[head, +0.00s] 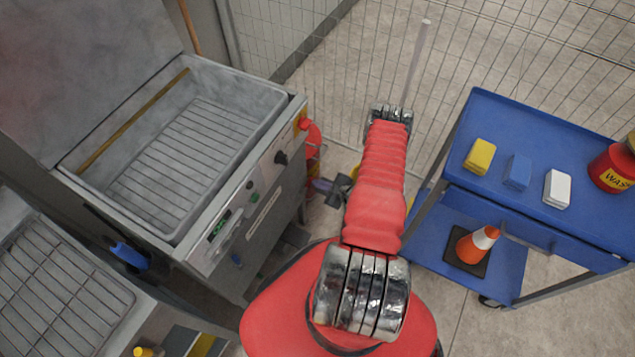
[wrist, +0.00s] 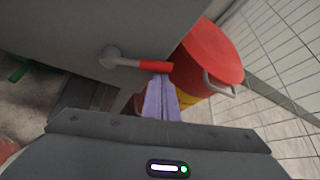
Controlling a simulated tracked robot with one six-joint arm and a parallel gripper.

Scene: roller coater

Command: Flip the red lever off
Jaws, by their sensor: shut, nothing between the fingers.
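The red lever (wrist: 154,66) shows in the wrist view on the grey side of a machine. Its metal arm runs from a round pivot on the left to a red grip pointing right, nearly level in the picture. My gripper (wrist: 161,78) has pale purple fingers, shut and empty. The fingertips are just below the red grip near its outer end; I cannot tell whether they touch it. In the head view my gripper (head: 322,186) is beside the machine's front right side, partly hidden by my arm. I cannot make out the lever there.
The coater (head: 262,205) has an open tray with a wire rack, knobs and a red button (head: 304,124). A red bin (wrist: 211,55) stands close behind the lever. A blue cart (head: 535,175) with blocks and a cone is on the right. Wire fencing lines the back.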

